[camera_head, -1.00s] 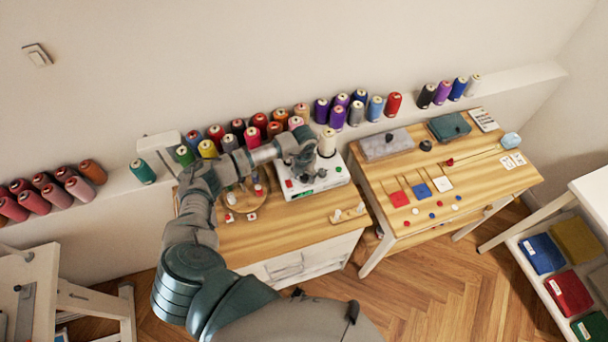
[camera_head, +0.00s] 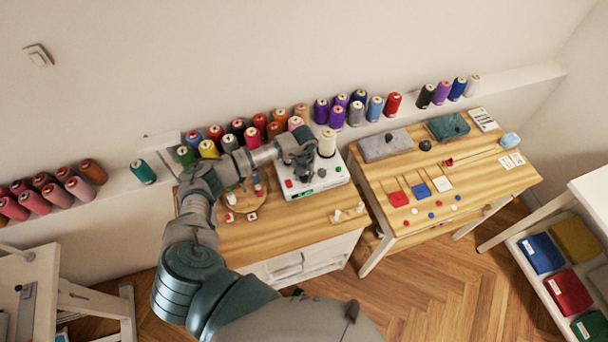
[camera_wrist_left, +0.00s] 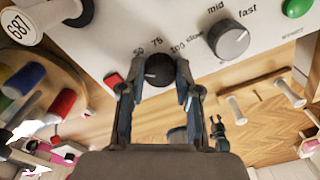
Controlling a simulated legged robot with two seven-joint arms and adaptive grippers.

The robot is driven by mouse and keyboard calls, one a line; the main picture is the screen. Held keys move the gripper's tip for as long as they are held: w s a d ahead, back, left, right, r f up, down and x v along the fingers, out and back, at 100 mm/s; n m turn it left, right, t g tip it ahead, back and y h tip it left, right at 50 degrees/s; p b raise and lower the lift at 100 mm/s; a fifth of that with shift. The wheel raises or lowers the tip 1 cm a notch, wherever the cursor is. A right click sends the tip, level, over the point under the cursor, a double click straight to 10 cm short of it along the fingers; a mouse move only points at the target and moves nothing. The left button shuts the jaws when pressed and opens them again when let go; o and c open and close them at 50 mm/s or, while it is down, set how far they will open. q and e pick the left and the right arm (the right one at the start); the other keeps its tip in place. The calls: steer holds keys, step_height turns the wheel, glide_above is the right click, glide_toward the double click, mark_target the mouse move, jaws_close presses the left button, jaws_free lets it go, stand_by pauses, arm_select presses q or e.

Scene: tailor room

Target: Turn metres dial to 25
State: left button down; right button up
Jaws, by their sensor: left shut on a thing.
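The white machine (camera_head: 327,184) with buttons and dials stands on the left wooden table. In the left wrist view, the black metres dial (camera_wrist_left: 158,69) sits on its panel (camera_wrist_left: 112,57) near the printed marks 50, 75 and 100. A 25 mark cannot be made out. A pale mark shows on the dial's left side, but its exact reading is unclear. My left gripper (camera_head: 305,174) is over the panel; in the left wrist view its fingers (camera_wrist_left: 159,82) are shut on the dial, one on each side. My right gripper is not in view.
A grey speed dial (camera_wrist_left: 229,40) marked slow, mid and fast is right of the metres dial. A red button (camera_wrist_left: 113,79) is close on the left, a green button (camera_wrist_left: 296,7) farther right. A white thread cone (camera_head: 327,143) stands behind the gripper.

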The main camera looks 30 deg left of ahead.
arm_select(q)
steer(key=shift+n+p, duration=0.45)
steer(key=shift+n, duration=1.45)
steer(key=c, duration=0.8)
jaws_free()
step_height(320, 180, up, 12)
steer(key=shift+a+f, duration=0.1)
steer(key=shift+f, duration=0.05)
